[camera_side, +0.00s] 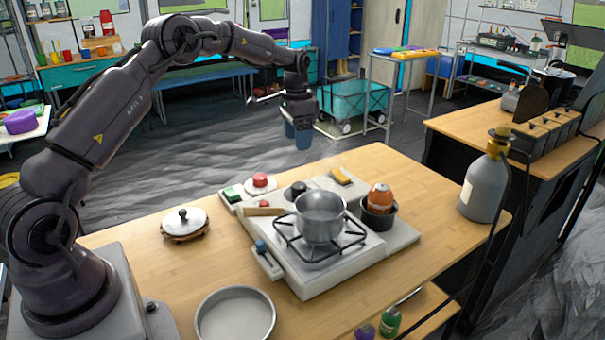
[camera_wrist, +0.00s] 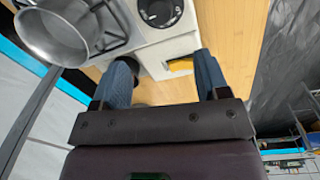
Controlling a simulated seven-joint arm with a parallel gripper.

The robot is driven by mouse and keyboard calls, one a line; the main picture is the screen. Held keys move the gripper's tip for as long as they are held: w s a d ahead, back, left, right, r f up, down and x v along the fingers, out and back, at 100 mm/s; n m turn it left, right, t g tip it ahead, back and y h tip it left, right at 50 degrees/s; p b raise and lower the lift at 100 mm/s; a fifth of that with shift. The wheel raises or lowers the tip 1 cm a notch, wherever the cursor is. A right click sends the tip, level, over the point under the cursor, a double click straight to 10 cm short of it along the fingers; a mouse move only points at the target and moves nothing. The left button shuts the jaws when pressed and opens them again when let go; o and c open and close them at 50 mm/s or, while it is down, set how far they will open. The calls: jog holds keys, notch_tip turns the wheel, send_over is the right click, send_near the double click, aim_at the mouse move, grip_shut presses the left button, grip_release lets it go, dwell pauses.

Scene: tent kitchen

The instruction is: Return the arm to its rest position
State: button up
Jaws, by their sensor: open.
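My arm reaches over the back of the wooden table from the left in the side view. My gripper (camera_side: 298,132) hangs pointing down beyond the table's back edge, above the stove's far side, with nothing held. In the wrist view my gripper (camera_wrist: 166,84) has its two blue fingers spread wide apart, with bare table and part of the stove showing between them. Neither finger is seen touching anything.
A metal pot (camera_side: 320,216) stands on the stove burner (camera_side: 292,240). A lidded dish (camera_side: 184,224), a round pan (camera_side: 234,318), an orange container (camera_side: 380,197) in a dark bowl and a grey gas bottle (camera_side: 484,185) are around it. The table's left back area is clear.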

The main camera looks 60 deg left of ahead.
jog(key=s+d+r+t, duration=0.2)
jog(key=s+d+r, duration=0.3)
jog(key=s, duration=0.5)
jog(key=s+d+r+n+t, duration=0.1)
jog(key=s+d+r+t, duration=0.1)
jog(key=s+d+r, duration=0.3)
jog(key=s+d+r+n+t, duration=0.1)
jog(key=s+d+r, duration=0.4)
jog(key=s+d, duration=0.5)
jog(key=s, duration=0.5)
jog(key=shift+d+r+t+y, duration=0.2)
jog(key=shift+r+t+y, duration=0.1)
jog(key=shift+t, duration=0.1)
